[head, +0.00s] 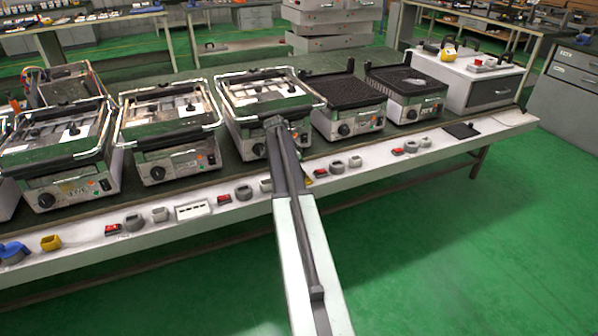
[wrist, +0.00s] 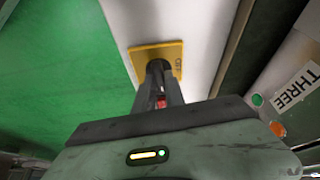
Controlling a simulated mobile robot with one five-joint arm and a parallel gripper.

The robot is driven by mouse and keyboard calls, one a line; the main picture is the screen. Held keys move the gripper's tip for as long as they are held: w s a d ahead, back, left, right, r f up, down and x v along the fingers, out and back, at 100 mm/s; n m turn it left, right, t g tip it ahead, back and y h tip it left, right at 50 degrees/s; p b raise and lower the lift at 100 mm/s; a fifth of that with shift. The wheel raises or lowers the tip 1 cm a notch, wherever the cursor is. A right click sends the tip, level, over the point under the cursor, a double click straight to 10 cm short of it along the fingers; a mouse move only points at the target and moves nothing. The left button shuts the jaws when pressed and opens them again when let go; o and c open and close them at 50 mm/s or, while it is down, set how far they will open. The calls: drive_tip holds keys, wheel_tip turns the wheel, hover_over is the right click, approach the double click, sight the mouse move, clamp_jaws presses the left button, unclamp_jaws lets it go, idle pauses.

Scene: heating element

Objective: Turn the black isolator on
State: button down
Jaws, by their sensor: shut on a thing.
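The isolator's yellow plate (wrist: 174,47) sits on the white bench front in the wrist view, with dark lettering partly visible at its right side. The black isolator knob (wrist: 157,66) stands at the middle of this plate, mostly covered by my fingers. My gripper (wrist: 159,84) is shut on the knob, its fingers pointing straight at the plate. A small red part shows between the fingers. In the head view, my arm hides the gripper and the knob; only a bit of yellow plate (head: 309,182) shows beside the arm.
A heater labelled THREE (wrist: 297,87) is close on the right in the wrist view. In the head view, several grill-like heaters line the bench, including one (head: 168,130) left of my arm. Red switches (head: 224,199) and grey sockets dot the bench front. Green floor (head: 430,240) is clear.

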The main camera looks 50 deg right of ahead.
drive_tip(key=shift+m+g, duration=0.3)
drive_tip(key=shift+m, duration=0.3)
drive_tip(key=c, duration=1.4)
unclamp_jaws()
drive_tip(key=shift+r, duration=0.1)
drive_tip(key=p+v, duration=0.7)
drive_tip(key=shift+r, duration=0.25)
